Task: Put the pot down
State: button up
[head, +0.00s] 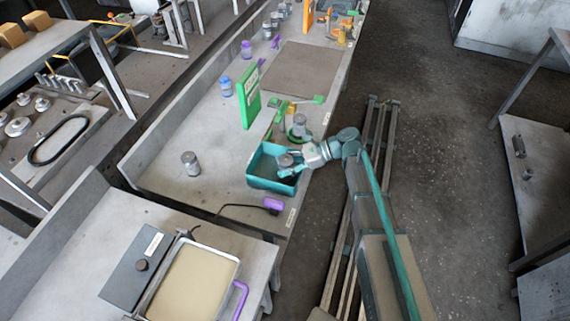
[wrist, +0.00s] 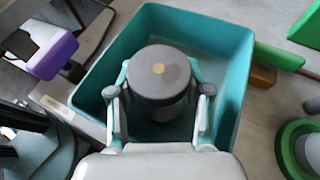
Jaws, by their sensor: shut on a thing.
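The pot (wrist: 159,76) is a small grey cylinder with a wide dark grey lid and a tan dot on top. My gripper (wrist: 158,98) is shut on it, with a finger on each side. In the wrist view the pot is over or inside a teal open bin (wrist: 215,48); I cannot tell whether it touches the floor of the bin. In the head view my gripper (head: 291,168) is at the right side of the teal bin (head: 262,161), and the pot (head: 285,160) shows at its fingers.
Another grey pot (head: 190,163) stands on the bench left of the bin. A green board (head: 249,96) stands behind the bin. A purple-handled tool (head: 273,204) lies near the front edge. A pot on a green ring (head: 299,127) stands close behind my gripper.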

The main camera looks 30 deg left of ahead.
jog(key=shift+f, duration=0.1)
jog(key=o, duration=1.4)
jog(key=shift+c, duration=0.2)
